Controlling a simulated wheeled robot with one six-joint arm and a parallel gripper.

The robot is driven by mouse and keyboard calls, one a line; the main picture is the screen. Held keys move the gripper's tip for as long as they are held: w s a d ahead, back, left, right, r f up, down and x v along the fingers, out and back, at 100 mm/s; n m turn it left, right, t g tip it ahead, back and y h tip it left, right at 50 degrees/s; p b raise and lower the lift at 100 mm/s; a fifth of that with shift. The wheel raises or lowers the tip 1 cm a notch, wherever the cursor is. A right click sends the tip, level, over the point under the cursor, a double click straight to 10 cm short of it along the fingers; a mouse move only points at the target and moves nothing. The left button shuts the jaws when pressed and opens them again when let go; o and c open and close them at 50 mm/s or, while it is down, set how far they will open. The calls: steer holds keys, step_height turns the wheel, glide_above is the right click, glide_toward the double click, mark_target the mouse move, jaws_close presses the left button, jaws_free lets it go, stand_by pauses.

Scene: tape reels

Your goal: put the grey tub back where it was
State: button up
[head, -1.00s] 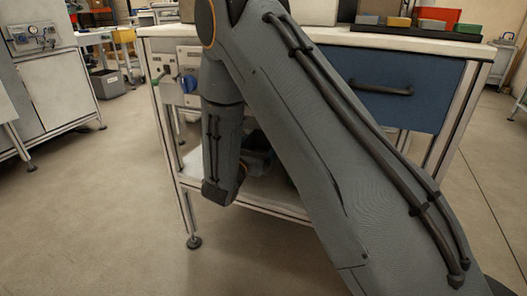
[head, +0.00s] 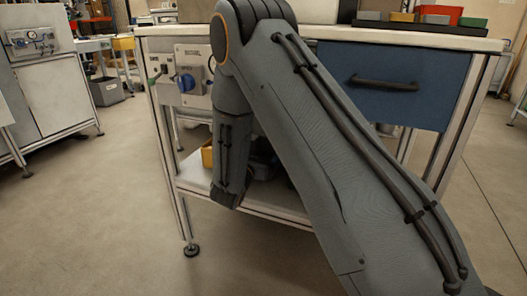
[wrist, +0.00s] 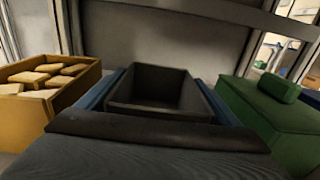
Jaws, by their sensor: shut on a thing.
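The grey tub (wrist: 158,112) is dark, open-topped and looks empty in the wrist view. My gripper (wrist: 160,92) has its blue fingers along the tub's left and right sides and is shut on it. The tub looks level, with a yellow bin to its left and a green box to its right. I cannot tell whether its base touches the shelf. In the head view my arm hides most of the gripper and tub, low under the workbench.
The yellow bin (wrist: 50,88) holds several pale blocks; the green box (wrist: 272,118) has a lid with a handle. In the head view the lower shelf (head: 270,209) sits under the bench top (head: 400,40) and blue drawer (head: 385,84). Bench legs flank the shelf.

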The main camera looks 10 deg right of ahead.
steer(key=o, duration=1.2)
steer(key=shift+f, duration=0.1)
